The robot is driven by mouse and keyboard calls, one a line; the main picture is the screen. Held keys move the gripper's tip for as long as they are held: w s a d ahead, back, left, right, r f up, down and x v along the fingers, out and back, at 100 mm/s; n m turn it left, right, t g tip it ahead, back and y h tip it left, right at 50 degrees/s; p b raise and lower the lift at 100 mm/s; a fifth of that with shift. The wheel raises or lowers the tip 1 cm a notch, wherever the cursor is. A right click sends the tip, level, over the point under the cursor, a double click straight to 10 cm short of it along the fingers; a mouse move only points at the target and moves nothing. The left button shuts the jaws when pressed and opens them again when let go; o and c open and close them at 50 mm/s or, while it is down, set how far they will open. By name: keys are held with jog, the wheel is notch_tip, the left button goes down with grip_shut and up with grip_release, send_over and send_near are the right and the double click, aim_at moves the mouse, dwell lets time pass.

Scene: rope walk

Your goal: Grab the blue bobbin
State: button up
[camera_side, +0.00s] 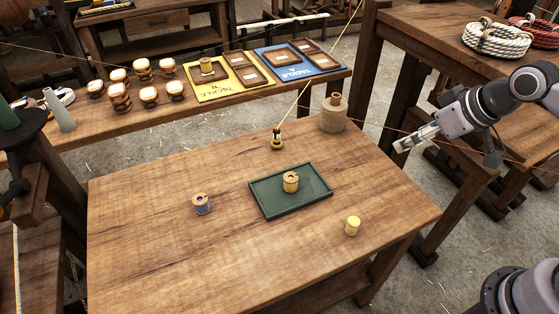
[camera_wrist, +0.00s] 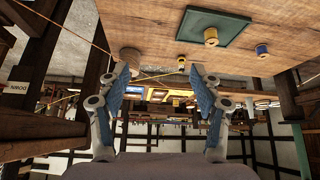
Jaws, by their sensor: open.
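The blue bobbin (camera_side: 202,206) stands upright on the wooden table, left of the green tray, with a tan wooden top. In the wrist view a bobbin with a bluish band (camera_wrist: 262,51) appears beyond the tray; it looks like the same one. My gripper (camera_side: 398,147) is up at the right, beyond the table's right edge and far from the blue bobbin. In the wrist view the two fingers of my gripper (camera_wrist: 162,72) stand wide apart with nothing between them.
The green tray (camera_side: 262,202) holds a tan bobbin (camera_side: 290,183). A yellow bobbin (camera_side: 352,226) stands right of it. A small post (camera_side: 276,140) with a yellow line and a big spool (camera_side: 334,116) stand at the back. The front left tabletop is clear.

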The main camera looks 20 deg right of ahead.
jog(key=w+a+r+n+g+y, duration=0.1)
jog(key=w+a+r+n+y, duration=0.2)
jog(key=w+a, duration=0.65)
jog(key=n+g, duration=0.5)
jog(key=n, duration=0.6)
send_over(199, 200)
jog(key=s+d, duration=0.2)
jog(key=d, duration=0.2)
notch_tip(199, 200, down, 17)
jog(key=shift+y, duration=0.4)
jog(key=shift+w+x, duration=0.15)
jog(key=shift+x, duration=1.55)
jog(key=shift+w+x, duration=0.15)
jog(key=shift+x, duration=1.6)
jog(key=shift+w+x, duration=0.15)
jog(key=shift+x, duration=1.55)
jog(key=c, duration=1.1)
